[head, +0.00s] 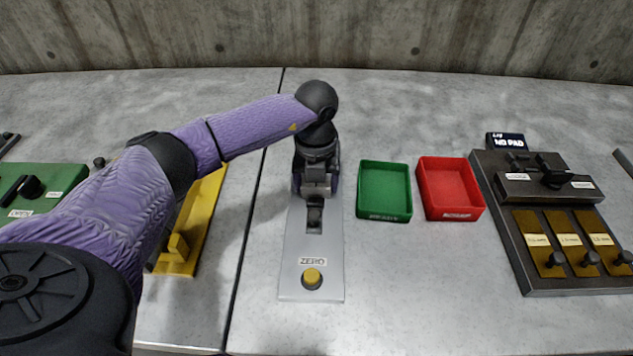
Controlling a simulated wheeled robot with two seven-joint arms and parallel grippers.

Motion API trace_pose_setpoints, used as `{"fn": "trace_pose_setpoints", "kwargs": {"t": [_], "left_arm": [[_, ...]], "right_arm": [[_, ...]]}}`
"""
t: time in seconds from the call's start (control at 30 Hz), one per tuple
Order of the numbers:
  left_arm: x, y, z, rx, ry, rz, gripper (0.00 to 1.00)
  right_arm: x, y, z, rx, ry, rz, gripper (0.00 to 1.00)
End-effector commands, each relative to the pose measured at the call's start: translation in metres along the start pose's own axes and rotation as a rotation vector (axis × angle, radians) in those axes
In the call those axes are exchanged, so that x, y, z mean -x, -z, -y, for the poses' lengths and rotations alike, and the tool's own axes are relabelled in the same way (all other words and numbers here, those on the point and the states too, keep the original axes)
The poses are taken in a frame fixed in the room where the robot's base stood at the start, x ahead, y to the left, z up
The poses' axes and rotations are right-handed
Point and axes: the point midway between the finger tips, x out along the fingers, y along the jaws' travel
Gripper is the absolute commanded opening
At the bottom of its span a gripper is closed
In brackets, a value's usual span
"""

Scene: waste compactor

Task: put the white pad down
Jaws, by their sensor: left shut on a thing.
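My left gripper (314,215) points down over the upper part of a light grey plate labelled ZERO (313,240). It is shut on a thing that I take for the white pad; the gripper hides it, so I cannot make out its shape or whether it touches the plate. A yellow-topped knob (312,278) stands on the plate's near end, below the label. My right gripper is not in view.
Right of the plate stand a green tray (384,217) and a red tray (460,215), both empty. Further right is a dark fixture (503,240) with brass plates and a "NO PAD" display (507,141). A yellow fixture (207,205) is left.

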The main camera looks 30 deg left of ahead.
Motion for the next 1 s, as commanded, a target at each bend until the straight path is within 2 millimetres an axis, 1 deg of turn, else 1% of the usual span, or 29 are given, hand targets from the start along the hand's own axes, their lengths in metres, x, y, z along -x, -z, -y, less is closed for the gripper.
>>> {"fn": "trace_pose_setpoints", "kwargs": {"t": [0.1, 0.23, 0.27, 0.3, 0.33, 0.53, 0.57, 0.63, 0.67, 0.8, 0.9, 1.0], "left_arm": [[0.002, 0.000, 0.000, 0.000, 0.001, 0.001, 0.21], [-0.002, 0.000, 0.000, 0.000, 0.000, 0.001, 0.21], [-0.001, 0.000, 0.000, 0.000, 0.001, 0.001, 0.86], [-0.001, 0.000, 0.000, 0.000, 0.001, 0.001, 0.95], [-0.001, 0.000, 0.000, 0.000, 0.001, 0.001, 1.00], [0.000, 0.000, 0.000, 0.000, 0.001, 0.001, 1.00], [0.001, 0.000, 0.000, 0.000, 0.001, 0.001, 1.00], [0.010, -0.001, 0.000, 0.000, 0.002, 0.003, 1.00], [0.017, -0.001, 0.000, 0.000, 0.003, 0.004, 1.00], [0.059, -0.001, 0.000, 0.000, 0.004, 0.007, 1.00], [0.086, -0.001, 0.000, -0.001, 0.004, 0.006, 1.00], [0.107, -0.001, 0.000, 0.000, 0.003, 0.005, 1.00]], "right_arm": [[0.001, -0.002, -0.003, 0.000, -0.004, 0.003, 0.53], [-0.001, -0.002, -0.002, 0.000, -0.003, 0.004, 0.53], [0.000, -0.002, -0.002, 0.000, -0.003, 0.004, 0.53], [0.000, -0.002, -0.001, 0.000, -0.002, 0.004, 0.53], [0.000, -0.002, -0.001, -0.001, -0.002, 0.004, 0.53], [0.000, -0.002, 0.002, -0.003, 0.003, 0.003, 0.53], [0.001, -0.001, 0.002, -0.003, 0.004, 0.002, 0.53], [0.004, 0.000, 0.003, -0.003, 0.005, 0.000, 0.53], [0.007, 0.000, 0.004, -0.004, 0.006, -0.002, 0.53], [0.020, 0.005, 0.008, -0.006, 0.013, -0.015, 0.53], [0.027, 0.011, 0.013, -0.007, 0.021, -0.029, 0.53], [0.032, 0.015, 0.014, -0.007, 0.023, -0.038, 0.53]]}}
